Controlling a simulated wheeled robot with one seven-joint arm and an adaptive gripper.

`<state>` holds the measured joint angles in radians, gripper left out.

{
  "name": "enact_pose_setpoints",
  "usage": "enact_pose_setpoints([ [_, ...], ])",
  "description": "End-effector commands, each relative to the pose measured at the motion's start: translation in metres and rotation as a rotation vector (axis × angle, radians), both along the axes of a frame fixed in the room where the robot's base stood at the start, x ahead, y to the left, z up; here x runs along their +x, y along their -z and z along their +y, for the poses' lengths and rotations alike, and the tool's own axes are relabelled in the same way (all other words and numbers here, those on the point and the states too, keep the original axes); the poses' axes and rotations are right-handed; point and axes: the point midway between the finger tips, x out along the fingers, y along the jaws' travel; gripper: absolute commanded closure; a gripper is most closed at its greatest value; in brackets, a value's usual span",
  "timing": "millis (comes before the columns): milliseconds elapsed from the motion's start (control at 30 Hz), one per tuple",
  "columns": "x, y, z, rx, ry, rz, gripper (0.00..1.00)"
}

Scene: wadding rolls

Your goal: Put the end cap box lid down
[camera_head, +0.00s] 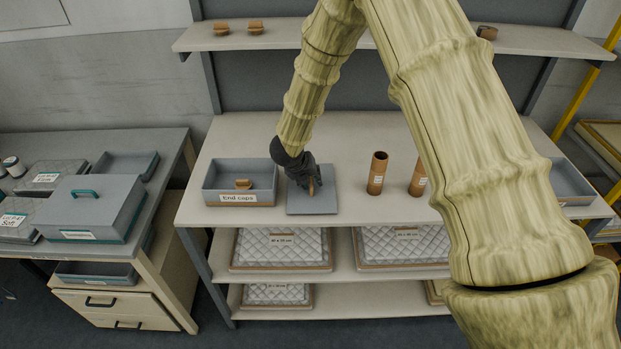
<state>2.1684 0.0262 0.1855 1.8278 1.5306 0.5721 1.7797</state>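The end cap box (212,188) is an open grey-blue box with a label reading "End caps", on the left part of the workbench. One brown end cap (244,184) shows inside. The end cap box lid (325,203) is a flat grey-blue square just right of the box, lying level on the benchtop or very close above it. My gripper (311,185) is dark and points down over the lid's middle, at its brown handle. The fingers partly hide the handle, so I cannot tell whether they grip it.
Two brown tubes, one left (377,173) and one right (418,178), stand upright right of the lid. My arm covers the bench's right part. A shelf (290,38) with small brown pieces hangs above. Bare benchtop (345,135) lies behind the lid. A side table (175,150) with grey boxes stands left.

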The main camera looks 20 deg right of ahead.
Motion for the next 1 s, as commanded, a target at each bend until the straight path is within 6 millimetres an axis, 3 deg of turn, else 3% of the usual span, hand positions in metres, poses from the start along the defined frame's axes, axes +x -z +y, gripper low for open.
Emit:
enact_pose_setpoints([
  [233,-0.005,-0.014,0.006,0.001,0.001,-0.002,0.69],
  [800,-0.033,-0.085,0.036,0.001,0.000,-0.002,0.69],
  [1000,-0.039,-0.100,0.043,0.001,-0.001,-0.001,0.69],
])
